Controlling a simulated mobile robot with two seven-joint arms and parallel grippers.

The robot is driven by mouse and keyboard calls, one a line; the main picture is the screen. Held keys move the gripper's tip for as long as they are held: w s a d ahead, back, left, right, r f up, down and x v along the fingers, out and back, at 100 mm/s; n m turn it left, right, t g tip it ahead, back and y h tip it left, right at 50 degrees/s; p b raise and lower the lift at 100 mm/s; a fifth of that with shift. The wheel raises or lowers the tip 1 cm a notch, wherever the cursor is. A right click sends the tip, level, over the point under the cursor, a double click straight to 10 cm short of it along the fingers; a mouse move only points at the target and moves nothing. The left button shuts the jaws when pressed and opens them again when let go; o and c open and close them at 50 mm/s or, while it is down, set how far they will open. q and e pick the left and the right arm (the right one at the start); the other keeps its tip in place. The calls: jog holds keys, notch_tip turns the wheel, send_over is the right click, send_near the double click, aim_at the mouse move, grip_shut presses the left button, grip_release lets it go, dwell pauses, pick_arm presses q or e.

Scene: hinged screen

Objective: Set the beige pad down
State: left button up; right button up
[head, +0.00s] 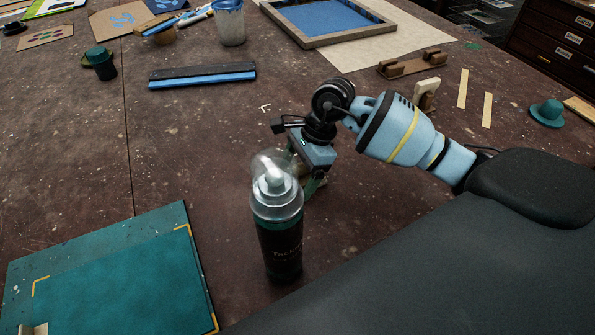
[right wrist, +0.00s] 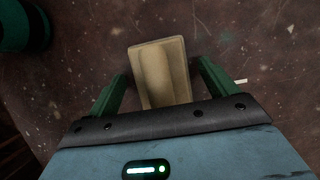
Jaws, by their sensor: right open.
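The beige pad (right wrist: 160,72) is a small block with a raised ridge along it, and it shows in the right wrist view over the brown tabletop. My right gripper (right wrist: 164,74) is open, with its green fingers on either side of the pad and narrow gaps visible beside it. The pad appears to lie on the table. In the head view my right gripper (head: 308,172) points down close behind a spray bottle, and the pad is mostly hidden there. My left gripper is not in view.
The dark spray bottle (head: 277,225) with a clear cap stands right beside my right gripper. A teal board (head: 110,270) lies at front left. A squeegee (head: 202,75), a framed screen (head: 327,28) and a brown wooden holder (head: 413,63) lie farther back. The table's left middle is clear.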

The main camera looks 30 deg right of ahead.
jog(key=v, duration=1.2)
jog(key=shift+r, duration=0.15)
jog(key=shift+s, duration=0.1)
